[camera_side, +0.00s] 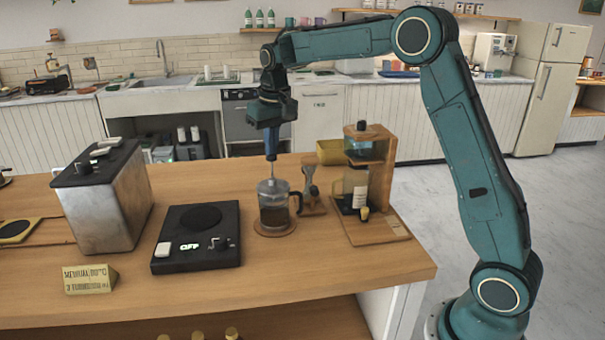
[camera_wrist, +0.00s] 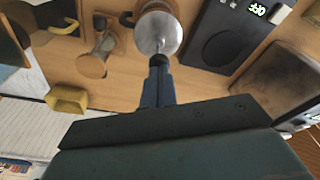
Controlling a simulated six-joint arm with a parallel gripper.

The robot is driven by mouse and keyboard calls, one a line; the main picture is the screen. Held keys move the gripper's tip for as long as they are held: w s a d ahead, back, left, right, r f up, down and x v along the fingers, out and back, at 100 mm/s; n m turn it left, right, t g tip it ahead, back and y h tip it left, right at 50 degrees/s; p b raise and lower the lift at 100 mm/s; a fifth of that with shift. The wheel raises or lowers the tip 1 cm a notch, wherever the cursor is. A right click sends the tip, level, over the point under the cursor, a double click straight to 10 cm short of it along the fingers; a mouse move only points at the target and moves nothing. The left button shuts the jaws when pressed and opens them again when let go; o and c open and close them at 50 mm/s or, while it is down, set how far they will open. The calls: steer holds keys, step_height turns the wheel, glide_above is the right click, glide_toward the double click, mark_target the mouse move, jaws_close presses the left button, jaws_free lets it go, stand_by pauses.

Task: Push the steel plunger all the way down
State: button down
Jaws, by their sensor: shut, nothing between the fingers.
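The French press (camera_side: 274,207) stands upright on a round wooden coaster (camera_side: 275,231), with dark coffee in the lower part of its glass. Its steel plunger (camera_side: 271,170) rises above the lid as a thin rod. My gripper (camera_side: 271,154) is shut and points straight down directly over the plunger, with its tips at the rod's top; I cannot tell whether they touch. In the wrist view, my gripper (camera_wrist: 158,62) covers the plunger's top, and the round steel lid of the press (camera_wrist: 157,32) shows just beyond the tips.
A steel box (camera_side: 104,200) stands further left. A wooden coffee stand (camera_side: 372,185) and a small wooden-based tool (camera_side: 312,192) are close on the right.

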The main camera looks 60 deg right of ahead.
mark_target(272, 161)
steer(key=shift+f, duration=2.2)
stand_by(1.2)
steer(key=shift+r, duration=4.05)
